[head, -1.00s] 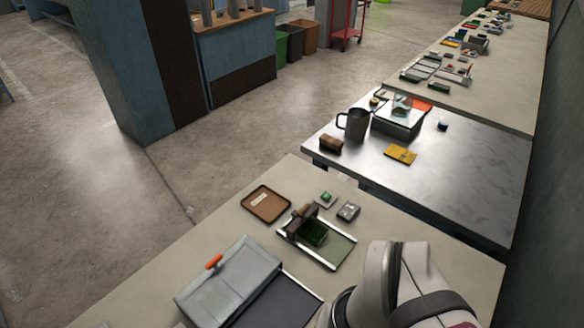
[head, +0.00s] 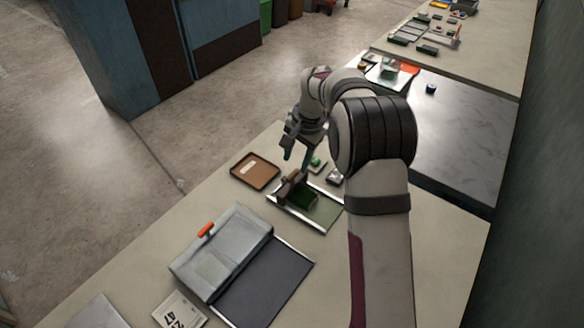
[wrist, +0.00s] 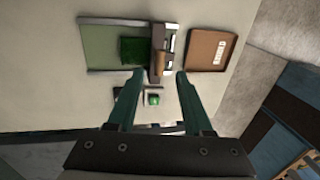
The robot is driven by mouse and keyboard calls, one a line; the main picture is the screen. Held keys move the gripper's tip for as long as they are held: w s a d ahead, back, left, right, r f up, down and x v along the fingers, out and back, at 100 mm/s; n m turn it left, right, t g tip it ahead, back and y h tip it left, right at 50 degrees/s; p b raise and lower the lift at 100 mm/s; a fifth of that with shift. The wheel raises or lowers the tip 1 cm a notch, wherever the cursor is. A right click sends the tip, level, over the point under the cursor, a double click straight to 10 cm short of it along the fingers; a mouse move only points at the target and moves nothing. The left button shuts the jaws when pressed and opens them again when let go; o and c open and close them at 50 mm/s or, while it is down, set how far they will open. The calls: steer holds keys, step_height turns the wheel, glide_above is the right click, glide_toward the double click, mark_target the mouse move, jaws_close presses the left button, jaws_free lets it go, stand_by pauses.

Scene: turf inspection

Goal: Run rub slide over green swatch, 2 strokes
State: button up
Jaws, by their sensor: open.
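The rub slide (head: 288,186), a dark block with a brown wooden handle, sits across the metal-railed frame (head: 326,214) on the near bench. The green swatch (head: 304,199), a dark turf patch, lies in the frame right beside the slide. In the wrist view the slide (wrist: 158,45) stands upright in the picture with its handle (wrist: 161,64) toward the gripper, and the swatch (wrist: 132,50) is left of it. My gripper (head: 297,156) is open and empty above the bench, beyond the slide. In the wrist view its fingertips (wrist: 160,77) are spread either side of the handle's line.
A brown tray (head: 255,183) lies left of the frame. A small green piece (head: 316,163) and a grey box (head: 334,176) lie behind the frame, close to the gripper. A grey case (head: 220,252) with an orange handle and a dark mat (head: 265,285) lie nearer.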

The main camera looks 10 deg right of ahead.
mark_target(291, 176)
steer(key=f, duration=0.6)
steer(key=shift+w+a, duration=0.4)
steer(key=shift+r, duration=0.1)
jaws_close()
stand_by(0.8)
